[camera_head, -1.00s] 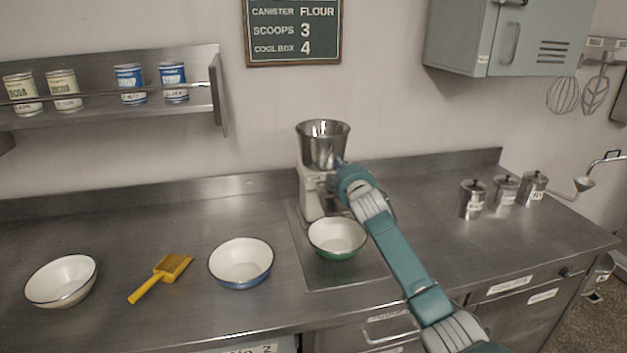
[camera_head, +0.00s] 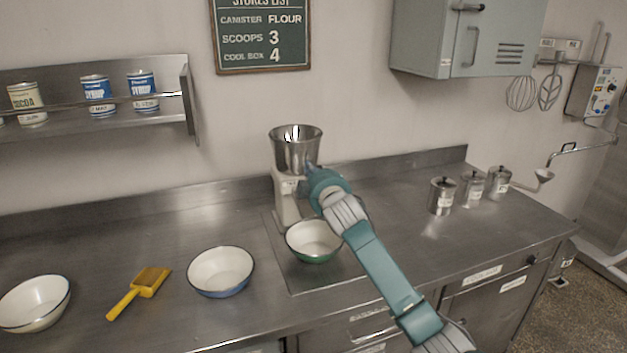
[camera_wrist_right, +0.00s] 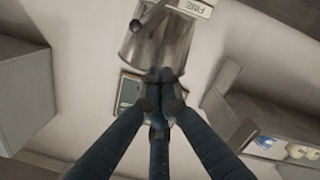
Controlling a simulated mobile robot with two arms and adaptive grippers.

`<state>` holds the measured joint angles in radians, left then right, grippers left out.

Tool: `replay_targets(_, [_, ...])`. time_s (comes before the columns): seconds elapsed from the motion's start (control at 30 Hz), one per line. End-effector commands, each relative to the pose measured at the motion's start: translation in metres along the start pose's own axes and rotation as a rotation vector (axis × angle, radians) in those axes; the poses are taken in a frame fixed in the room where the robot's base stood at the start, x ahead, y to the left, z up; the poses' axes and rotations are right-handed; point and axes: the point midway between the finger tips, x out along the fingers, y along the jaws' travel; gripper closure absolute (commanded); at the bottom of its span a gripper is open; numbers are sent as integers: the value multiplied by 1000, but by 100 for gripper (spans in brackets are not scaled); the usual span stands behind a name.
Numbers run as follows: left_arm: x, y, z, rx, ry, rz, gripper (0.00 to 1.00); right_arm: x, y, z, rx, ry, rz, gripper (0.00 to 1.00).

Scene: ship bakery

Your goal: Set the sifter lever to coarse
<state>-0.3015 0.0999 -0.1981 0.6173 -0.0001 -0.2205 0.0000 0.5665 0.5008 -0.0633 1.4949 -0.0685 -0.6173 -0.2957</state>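The sifter stands at the back of the counter, with a shiny metal hopper (camera_head: 296,150) on a pale body (camera_head: 287,200). In the right wrist view the hopper (camera_wrist_right: 160,45) is just beyond my fingertips. My right gripper (camera_head: 310,167) is at the sifter's right side, mostly hidden behind my own wrist. In the right wrist view its fingers (camera_wrist_right: 165,75) are together with nothing visible between them. My left gripper is out of view.
A blue-rimmed bowl (camera_head: 220,271), a yellow scoop (camera_head: 138,291) and another bowl (camera_head: 34,302) lie to the left. Several metal canisters (camera_head: 442,196) stand right. A wall cabinet (camera_head: 467,40) hangs above.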

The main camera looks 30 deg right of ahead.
Motion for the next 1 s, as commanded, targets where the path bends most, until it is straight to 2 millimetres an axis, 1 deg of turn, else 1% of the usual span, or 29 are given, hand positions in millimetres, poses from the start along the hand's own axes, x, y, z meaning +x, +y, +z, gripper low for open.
replay_targets(0.03, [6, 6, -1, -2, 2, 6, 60, -9, -3, 2, -2, 2, 0, 100])
replay_targets(0.2, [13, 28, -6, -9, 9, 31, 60, -32, -2, 1, 1, 3, 0, 100])
replay_targets(0.27, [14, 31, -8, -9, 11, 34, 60, -38, -2, 0, 1, 2, 0, 100])
replay_targets(0.4, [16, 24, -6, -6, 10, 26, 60, -46, -1, 0, 1, 2, 0, 100])
replay_targets(0.57, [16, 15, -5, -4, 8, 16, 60, -48, -1, 0, 2, 1, -1, 100])
replay_targets(1.0, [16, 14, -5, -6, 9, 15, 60, -47, -1, -1, 2, 1, -2, 100])
